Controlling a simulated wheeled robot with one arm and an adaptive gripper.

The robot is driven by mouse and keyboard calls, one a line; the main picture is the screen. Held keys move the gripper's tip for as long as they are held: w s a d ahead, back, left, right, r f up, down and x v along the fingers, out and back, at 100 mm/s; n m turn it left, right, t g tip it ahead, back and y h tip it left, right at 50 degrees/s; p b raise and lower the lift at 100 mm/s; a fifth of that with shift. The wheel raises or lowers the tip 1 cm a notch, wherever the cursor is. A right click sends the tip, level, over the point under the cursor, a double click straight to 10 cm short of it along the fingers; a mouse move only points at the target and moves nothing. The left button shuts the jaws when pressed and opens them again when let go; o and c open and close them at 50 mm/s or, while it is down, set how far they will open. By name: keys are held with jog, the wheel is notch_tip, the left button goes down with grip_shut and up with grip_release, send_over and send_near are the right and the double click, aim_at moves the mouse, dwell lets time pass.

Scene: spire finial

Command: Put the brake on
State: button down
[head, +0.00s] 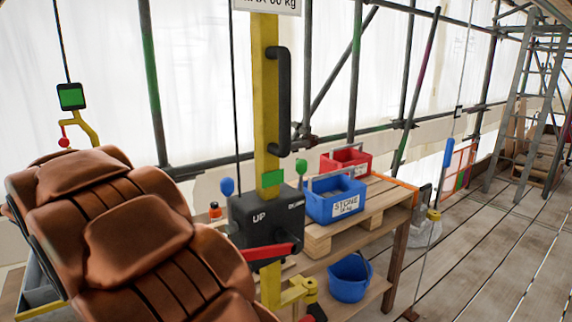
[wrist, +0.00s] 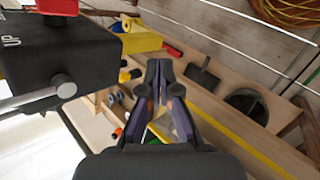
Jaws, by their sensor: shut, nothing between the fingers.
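A black control box (head: 252,226) marked "UP" is fixed to a yellow post (head: 265,110) in the head view. A red lever (head: 268,252) lies almost level across its lower front. The head view does not show my gripper. I cannot tell which part is the brake.
A wooden bench (head: 385,200) carries blue (head: 335,205) and red (head: 346,160) crates, with a blue bucket (head: 349,279) below. A brown padded shape covers the head view's lower left. Scaffold poles stand behind. Plank floor (head: 480,260) is open at right, before a ladder (head: 515,95).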

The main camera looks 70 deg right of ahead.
aim_at(301, 183)
jog(key=w+d+r+m+g+h, duration=0.2)
jog(key=w+d+r, duration=0.15)
jog(key=d, duration=0.45)
jog(key=w+d+r+m+g+h, duration=0.2)
jog(key=w+d+r, duration=0.15)
jog(key=d, duration=0.45)
jog(key=s+d+r+m+g+p, duration=0.2)
jog(key=d+r+m+g, duration=0.2)
jog(key=d+r, duration=0.4)
jog(key=d+g, duration=0.1)
jog(key=d, duration=0.3)
jog(key=shift+s+d+r+g+y, duration=0.2)
jog(key=shift+s+d+g+y, duration=0.1)
jog(key=shift+s+d, duration=0.05)
jog(key=shift+s, duration=0.1)
jog(key=shift+s+d+r+b, duration=0.2)
jog(key=shift+s+d+b, duration=0.15)
jog(key=shift+s, duration=0.2)
jog(key=shift+s+d+f, duration=0.2)
jog(key=shift+s+d, duration=0.15)
jog(key=shift+s, duration=0.1)
jog(key=s+d+p, duration=0.1)
jog(key=s, duration=0.8)
jog(key=shift+d, duration=0.2)
